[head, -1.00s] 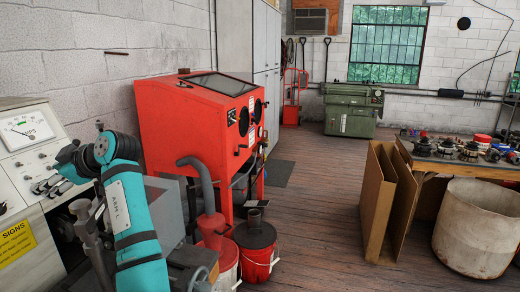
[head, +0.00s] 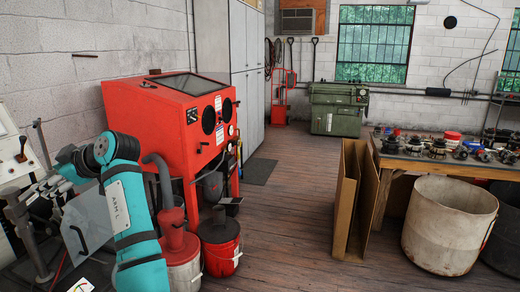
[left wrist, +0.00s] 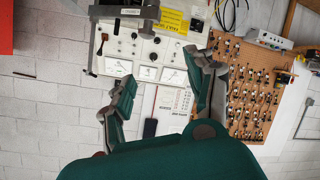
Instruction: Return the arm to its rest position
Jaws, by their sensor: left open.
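My left arm, teal and marked "ARM L" (head: 125,205), rises at the lower left of the head view and bends back at its dark joint. Its gripper is hard to make out there. In the left wrist view my left gripper (left wrist: 160,70) is open, its two dark green fingers wide apart with nothing between them. Beyond the fingers is a pale test panel (left wrist: 120,48) with gauges and knobs. A printed sheet (left wrist: 172,108) shows between the fingers on the wall side. My right gripper is in neither view.
A red blasting cabinet (head: 150,120) stands beside my left arm, with red-and-white buckets (head: 220,243) at its foot. A cardboard box (head: 350,205), a large pale drum (head: 450,225) and a parts-laden workbench (head: 400,160) are on the right. The wooden floor between (head: 285,200) is clear.

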